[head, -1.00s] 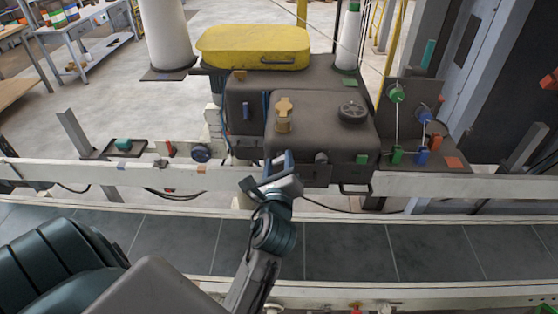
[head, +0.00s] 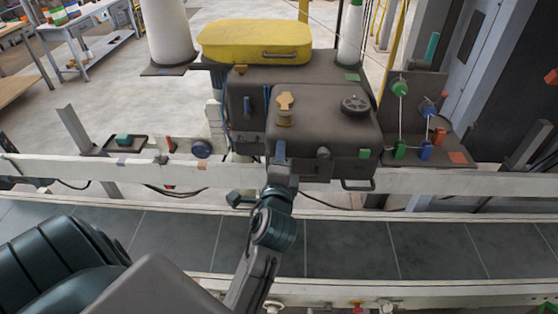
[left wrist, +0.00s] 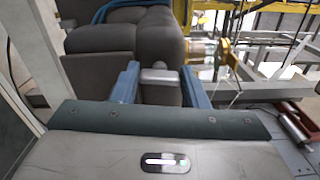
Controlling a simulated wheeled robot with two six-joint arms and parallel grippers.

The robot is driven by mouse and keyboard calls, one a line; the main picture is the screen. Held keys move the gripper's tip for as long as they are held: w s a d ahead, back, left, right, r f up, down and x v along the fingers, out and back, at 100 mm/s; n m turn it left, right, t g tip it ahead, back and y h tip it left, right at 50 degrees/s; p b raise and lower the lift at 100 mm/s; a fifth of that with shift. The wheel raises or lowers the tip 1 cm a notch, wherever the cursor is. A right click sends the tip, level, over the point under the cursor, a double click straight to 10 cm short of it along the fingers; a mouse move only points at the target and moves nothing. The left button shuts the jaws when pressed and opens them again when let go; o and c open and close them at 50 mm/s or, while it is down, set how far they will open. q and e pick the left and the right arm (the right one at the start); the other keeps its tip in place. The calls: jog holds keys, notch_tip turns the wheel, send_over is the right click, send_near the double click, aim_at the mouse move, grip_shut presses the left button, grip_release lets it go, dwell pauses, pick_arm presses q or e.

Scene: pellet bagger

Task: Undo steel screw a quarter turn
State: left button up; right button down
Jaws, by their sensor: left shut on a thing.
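My left gripper (head: 280,153) is at the front face of the dark grey machine box (head: 325,125), below its top edge. In the left wrist view, its two blue fingers (left wrist: 160,84) are closed around the steel screw (left wrist: 160,76), a light grey rounded head between the fingertips. In the head view, the fingers appear edge-on, one behind the other, and the screw is hidden behind them. My right gripper is not in view.
A dark round knob (head: 323,153) sits close right of my fingers, with a green block (head: 364,153) beyond it. A white rail (head: 420,182) and conveyor (head: 350,250) lie in front.

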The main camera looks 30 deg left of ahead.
pick_arm(q)
jog(key=shift+n, duration=0.6)
jog(key=o, duration=0.8)
jog(key=shift+o, duration=0.9)
jog(key=shift+w, duration=0.15)
jog(key=shift+f, duration=0.1)
